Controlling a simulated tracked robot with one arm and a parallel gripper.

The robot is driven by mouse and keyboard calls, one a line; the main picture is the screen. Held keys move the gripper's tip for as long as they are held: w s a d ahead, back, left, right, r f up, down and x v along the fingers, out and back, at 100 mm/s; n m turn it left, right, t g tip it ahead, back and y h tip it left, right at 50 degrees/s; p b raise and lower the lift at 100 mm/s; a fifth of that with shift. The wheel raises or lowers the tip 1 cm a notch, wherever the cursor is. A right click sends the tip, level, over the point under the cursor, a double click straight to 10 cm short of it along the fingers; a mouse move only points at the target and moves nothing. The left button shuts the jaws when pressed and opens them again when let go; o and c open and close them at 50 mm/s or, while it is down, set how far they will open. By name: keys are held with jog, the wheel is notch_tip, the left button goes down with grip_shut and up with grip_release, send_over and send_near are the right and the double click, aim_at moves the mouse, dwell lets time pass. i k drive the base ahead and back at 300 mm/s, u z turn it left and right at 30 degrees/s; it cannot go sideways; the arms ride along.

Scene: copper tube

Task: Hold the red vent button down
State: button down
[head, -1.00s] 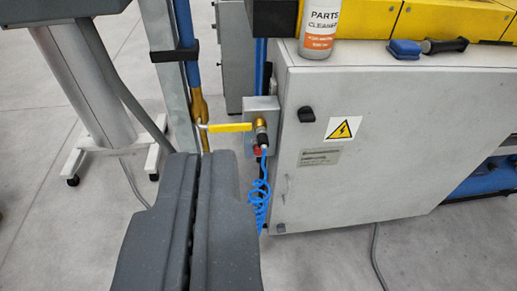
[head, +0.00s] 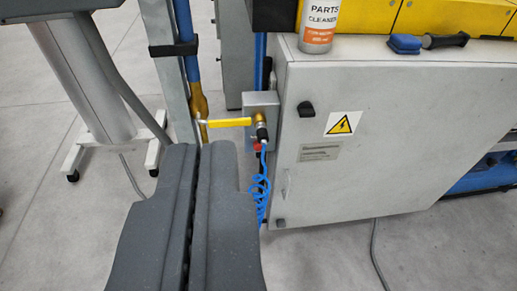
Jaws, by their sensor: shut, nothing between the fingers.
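The red vent button (head: 256,148) shows as a small red spot on the lower part of a grey valve box (head: 261,104), partly hidden behind the hose fitting. A coiled blue hose (head: 261,196) hangs from the black fitting below the valve. My gripper (head: 198,150) is shut and empty. Its tips are to the left of the button and apart from it in the picture; how far apart in depth I cannot tell.
A blue pipe with a brass section (head: 198,100) and a grey post (head: 168,65) stand left of the box. A grey cabinet (head: 385,150) fills the right side, with a parts cleaner can (head: 319,25) and a blue brush (head: 408,44) on top. A wheeled stand (head: 105,110) is at left.

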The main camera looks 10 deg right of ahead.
aim_at(257, 147)
jog(key=k, duration=0.65)
jog(key=z, duration=0.5)
jog(key=i, duration=1.05)
jog(key=z, duration=0.05)
